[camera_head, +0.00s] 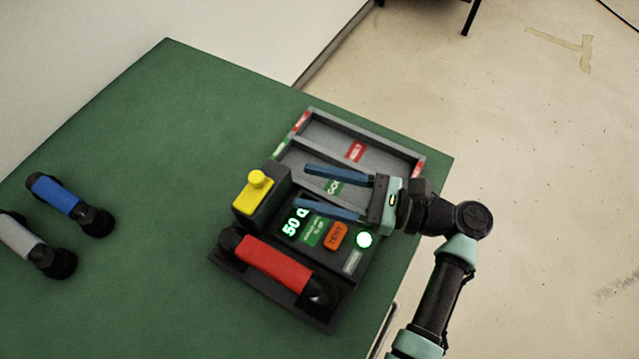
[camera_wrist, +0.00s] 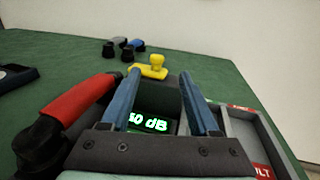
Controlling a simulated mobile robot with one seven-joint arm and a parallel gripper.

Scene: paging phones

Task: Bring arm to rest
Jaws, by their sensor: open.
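My gripper (camera_head: 308,190) is open and empty, with its two blue fingers apart above the test station on the green table. In the wrist view the gripper fingers (camera_wrist: 158,78) point toward a yellow piece with a knob (camera_wrist: 152,66). A red handset (camera_head: 272,263) lies across the station's front cradle, and it also shows at the left of the wrist view (camera_wrist: 78,108). The station's display (camera_head: 296,222) glows green and reads about 50 dB, partly cut off.
A grey two-compartment tray (camera_head: 392,152) with red and green labels adjoins the station. A blue handset (camera_head: 58,196) and a grey handset (camera_head: 20,238) lie at the table's left. The green table (camera_head: 190,110) is bare at the back left. Its right edge runs under my arm.

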